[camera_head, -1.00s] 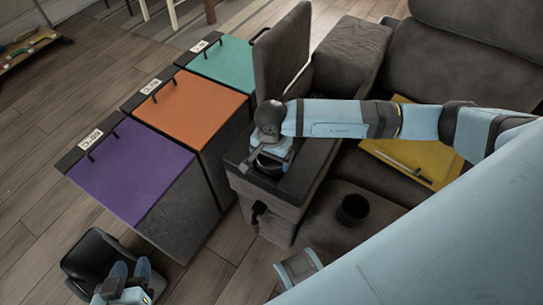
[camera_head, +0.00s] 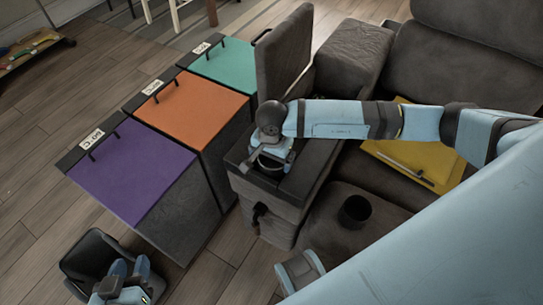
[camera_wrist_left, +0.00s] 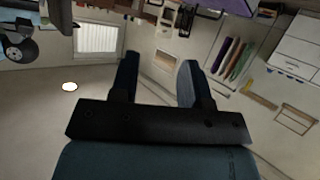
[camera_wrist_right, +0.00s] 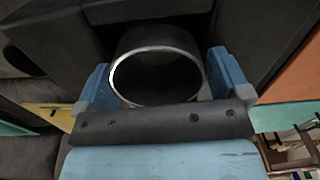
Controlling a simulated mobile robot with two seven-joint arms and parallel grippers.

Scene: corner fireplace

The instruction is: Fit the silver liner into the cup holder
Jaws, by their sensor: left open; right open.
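The silver liner (camera_wrist_right: 153,49), a ring with a bright rim and dark inside, lies between the spread fingers of my right gripper (camera_wrist_right: 160,62). In the head view my right gripper (camera_head: 270,158) points down at the top of the dark armrest console (camera_head: 312,168), and the liner's rim (camera_head: 268,163) shows there. The cup holder in the console is mostly hidden by the liner and gripper, so I cannot tell how deep the liner sits. My left gripper (camera_head: 130,268) is open and empty, low at the front left; its spread fingers show in its wrist view (camera_wrist_left: 159,62).
A black cup (camera_head: 355,209) stands on the brown seat right of the console. A yellow folder (camera_head: 405,165) with a silver stick lies behind it. Purple (camera_head: 130,170), orange (camera_head: 190,110) and teal (camera_head: 222,62) lidded bins line the left. A black container (camera_head: 90,258) is beside my left gripper.

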